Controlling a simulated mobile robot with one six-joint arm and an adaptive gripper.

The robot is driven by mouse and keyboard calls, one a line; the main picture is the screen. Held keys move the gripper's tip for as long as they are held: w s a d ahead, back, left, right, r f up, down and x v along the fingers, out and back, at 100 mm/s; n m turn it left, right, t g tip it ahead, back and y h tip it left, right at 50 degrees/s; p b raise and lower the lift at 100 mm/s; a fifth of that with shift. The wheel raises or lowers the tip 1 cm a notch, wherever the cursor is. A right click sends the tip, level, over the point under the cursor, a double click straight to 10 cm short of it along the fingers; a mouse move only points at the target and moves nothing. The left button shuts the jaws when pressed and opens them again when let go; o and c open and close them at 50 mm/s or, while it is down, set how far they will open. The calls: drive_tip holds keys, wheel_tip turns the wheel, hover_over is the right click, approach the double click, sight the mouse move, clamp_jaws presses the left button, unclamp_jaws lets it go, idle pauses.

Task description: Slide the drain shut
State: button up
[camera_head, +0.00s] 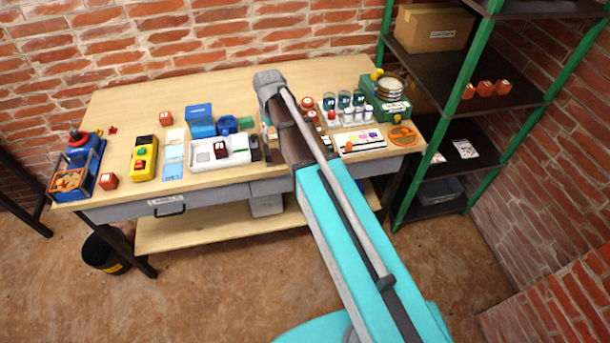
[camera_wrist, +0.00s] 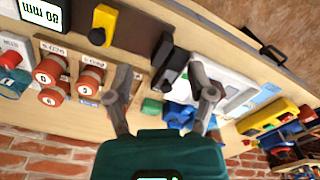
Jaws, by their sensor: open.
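No part is clearly marked as the drain. In the wrist view a small yellow handle (camera_wrist: 102,26) stands at the upper left near the table's front edge; I cannot tell if it is the drain's slide. My gripper (camera_wrist: 160,72) is open, fingers wide apart, with nothing held. A black block (camera_wrist: 166,56) shows between and beyond the fingers, beside a white tray (camera_wrist: 228,82). I cannot tell whether the fingers touch anything. In the head view the white tray (camera_head: 203,163) is left of my arm, which hides part of the table's middle and most of the gripper.
Red-capped pieces (camera_wrist: 90,78) and a display (camera_wrist: 42,12) are left of the fingers. Blue containers (camera_head: 203,127) stand behind the tray. A yellow control box (camera_head: 144,158) is farther left. A green machine (camera_head: 388,100) stands at the table's right. A shelf rack (camera_head: 468,60) is beyond.

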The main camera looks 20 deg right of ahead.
drive_tip(key=s+d+f+m+b, duration=0.2)
drive_tip(key=s+d, duration=0.1)
drive_tip(key=s, duration=0.4)
drive_tip(key=s+d+f+m+b, duration=0.2)
drive_tip(key=s+d, duration=0.1)
drive_tip(key=s, duration=0.4)
drive_tip(key=shift+s+f, duration=0.2)
drive_tip(key=shift+f, duration=0.1)
drive_tip(key=shift+d, duration=0.1)
drive_tip(key=s, duration=0.1)
drive_tip(key=s+d+m, duration=0.1)
drive_tip(key=s, duration=0.1)
drive_tip(key=shift+d, duration=0.1)
